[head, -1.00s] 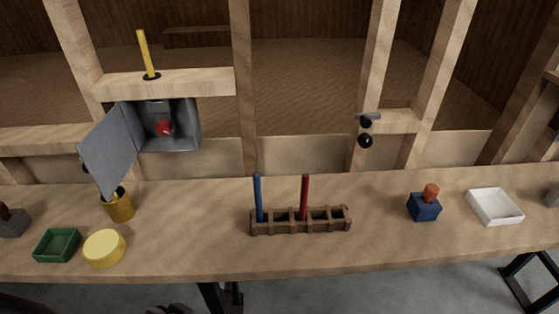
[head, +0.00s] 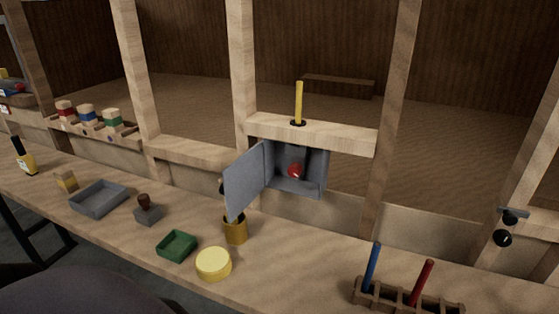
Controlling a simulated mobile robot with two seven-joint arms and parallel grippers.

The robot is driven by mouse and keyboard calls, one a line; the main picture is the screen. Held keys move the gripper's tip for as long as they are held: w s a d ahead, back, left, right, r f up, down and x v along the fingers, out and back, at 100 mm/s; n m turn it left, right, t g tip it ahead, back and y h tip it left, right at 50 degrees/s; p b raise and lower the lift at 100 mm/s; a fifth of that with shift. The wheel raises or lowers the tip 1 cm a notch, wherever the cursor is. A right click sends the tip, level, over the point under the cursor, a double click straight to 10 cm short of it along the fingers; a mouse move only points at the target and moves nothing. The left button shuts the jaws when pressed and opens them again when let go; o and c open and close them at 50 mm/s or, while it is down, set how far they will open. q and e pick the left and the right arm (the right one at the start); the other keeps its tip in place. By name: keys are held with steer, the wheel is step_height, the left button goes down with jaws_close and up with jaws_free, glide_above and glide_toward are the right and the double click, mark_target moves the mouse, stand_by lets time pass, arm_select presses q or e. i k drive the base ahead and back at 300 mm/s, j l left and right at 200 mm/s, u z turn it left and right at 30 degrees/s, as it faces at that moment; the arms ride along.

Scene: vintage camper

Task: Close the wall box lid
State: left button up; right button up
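The grey wall box (head: 312,177) is fixed under a short wooden ledge, above the workbench, right of the middle of the head view. Its lid (head: 246,181) stands open, swung out to the left. A red round thing (head: 295,171) shows inside the box. A yellow cup (head: 235,229) stands on the bench just below the lid and is partly hidden by it. Neither of my grippers shows in this view.
A green tray (head: 176,246) and a yellow round lid (head: 213,264) lie on the bench (head: 300,270) in front of the box. A rack (head: 408,300) with blue and red sticks stands at right. A yellow stick (head: 299,103) stands on the ledge. A grey tray (head: 98,198) lies left.

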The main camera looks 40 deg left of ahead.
mark_target(243, 180)
steer(key=k+j, duration=0.1)
steer(key=j, duration=0.85)
steer(key=k+j, duration=0.15)
steer(key=j, duration=0.3)
steer(key=u, duration=0.05)
